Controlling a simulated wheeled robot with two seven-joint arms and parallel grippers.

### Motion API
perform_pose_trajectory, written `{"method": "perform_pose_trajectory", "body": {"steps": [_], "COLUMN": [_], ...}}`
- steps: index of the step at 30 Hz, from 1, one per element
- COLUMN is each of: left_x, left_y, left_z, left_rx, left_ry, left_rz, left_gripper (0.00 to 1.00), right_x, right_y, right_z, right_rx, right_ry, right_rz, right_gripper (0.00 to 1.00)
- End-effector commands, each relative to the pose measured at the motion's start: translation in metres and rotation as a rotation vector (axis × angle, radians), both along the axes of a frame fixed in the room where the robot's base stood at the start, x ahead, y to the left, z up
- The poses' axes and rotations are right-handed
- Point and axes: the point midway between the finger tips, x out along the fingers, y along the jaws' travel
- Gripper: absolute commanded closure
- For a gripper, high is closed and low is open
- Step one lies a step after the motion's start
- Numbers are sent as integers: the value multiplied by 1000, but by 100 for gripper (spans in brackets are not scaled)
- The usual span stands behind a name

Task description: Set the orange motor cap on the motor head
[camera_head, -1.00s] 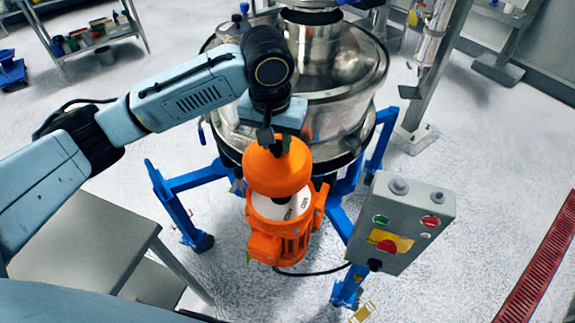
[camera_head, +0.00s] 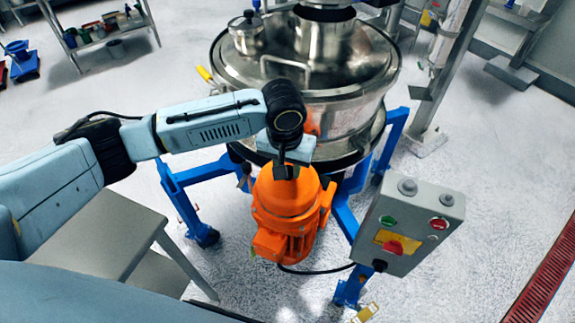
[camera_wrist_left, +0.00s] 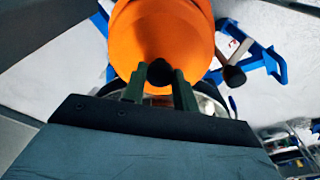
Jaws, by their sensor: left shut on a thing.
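The orange motor cap (camera_head: 285,193) sits over the top of the orange motor (camera_head: 285,238), upright and lined up with it. No gap shows between them in the head view, and the motor head's white inside is covered. My left gripper (camera_head: 286,172) is above the cap, shut on its dark knob. In the left wrist view, the cap (camera_wrist_left: 163,32) fills the top middle and the two fingers (camera_wrist_left: 159,76) are on either side of the knob. The wrist view does not show the seam between cap and motor. My right gripper is in neither view.
The steel sifter (camera_head: 310,75) stands right behind the motor on blue legs (camera_head: 190,200). A grey control box (camera_head: 410,225) stands to the right of the motor. A grey table (camera_head: 105,230) is at the left. Open floor lies at the right.

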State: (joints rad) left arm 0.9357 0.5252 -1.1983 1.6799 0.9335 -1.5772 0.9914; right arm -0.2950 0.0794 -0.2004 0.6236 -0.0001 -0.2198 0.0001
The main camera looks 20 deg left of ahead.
Motion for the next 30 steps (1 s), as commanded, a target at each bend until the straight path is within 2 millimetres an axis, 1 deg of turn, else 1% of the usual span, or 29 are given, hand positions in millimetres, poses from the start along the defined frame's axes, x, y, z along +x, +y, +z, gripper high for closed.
{"method": "perform_pose_trajectory", "body": {"steps": [16,17,21,30], "left_x": [0,0,0,0], "left_y": [0,0,0,0], "left_z": [-11,-11,-11,-10], "left_rx": [-1,0,0,0], "left_ry": [-2,0,0,-1], "left_rz": [-1,-1,-1,-1], "left_gripper": [100,69,50,49], "right_x": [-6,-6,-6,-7], "right_y": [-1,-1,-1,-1], "right_z": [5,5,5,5], "right_rx": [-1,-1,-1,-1], "right_ry": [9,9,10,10], "right_rz": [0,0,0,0], "right_gripper": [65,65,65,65]}}
